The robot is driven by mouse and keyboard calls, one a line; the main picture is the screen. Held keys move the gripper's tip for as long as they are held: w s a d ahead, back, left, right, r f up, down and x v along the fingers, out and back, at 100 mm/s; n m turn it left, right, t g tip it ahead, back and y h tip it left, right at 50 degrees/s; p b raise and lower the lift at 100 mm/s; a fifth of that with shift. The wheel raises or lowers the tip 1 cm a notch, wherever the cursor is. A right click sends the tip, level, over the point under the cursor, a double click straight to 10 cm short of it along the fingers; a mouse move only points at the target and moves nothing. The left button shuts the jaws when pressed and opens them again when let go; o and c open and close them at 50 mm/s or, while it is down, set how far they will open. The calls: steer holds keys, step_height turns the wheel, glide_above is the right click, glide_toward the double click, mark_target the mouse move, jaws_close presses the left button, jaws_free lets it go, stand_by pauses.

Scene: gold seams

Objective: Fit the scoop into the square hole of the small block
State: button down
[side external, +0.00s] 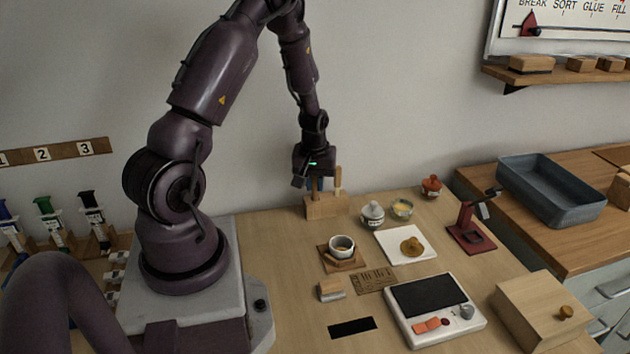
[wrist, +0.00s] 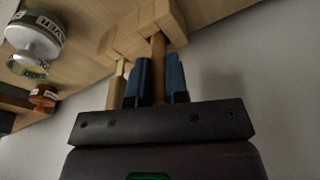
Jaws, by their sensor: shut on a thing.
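The small wooden block (side external: 325,207) stands at the back of the table, near the wall. It also shows at the top of the wrist view (wrist: 125,36). My gripper (side external: 315,184) is just above the block, pointing down. In the wrist view its two blue fingers (wrist: 159,80) are shut on a brown wooden stick (wrist: 158,52), taken to be the scoop. The stick's far end meets the block; I cannot tell how deep it sits or see the square hole. Another, paler-tipped wooden tool (side external: 338,181) stands upright in the block, beside my fingers.
A cup (side external: 341,247) on a wooden tray and a white sheet (side external: 391,244) lie nearer. A scale (side external: 435,330) is at the front.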

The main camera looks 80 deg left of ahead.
steer(key=shift+f, duration=0.1)
stand_by(0.3)
steer(key=c, duration=1)
jaws_free()
steer(key=shift+c, duration=0.2)
steer(key=shift+s+d+r, duration=0.1)
steer(key=shift+d+r, duration=0.1)
steer(key=shift+r, duration=1.05)
steer(key=shift+d+r, duration=0.15)
steer(key=shift+r, duration=1.1)
step_height(320, 180, up, 13)
steer(key=d, duration=0.1)
steer(key=shift+s+d, duration=0.4)
steer(key=shift+f, duration=0.1)
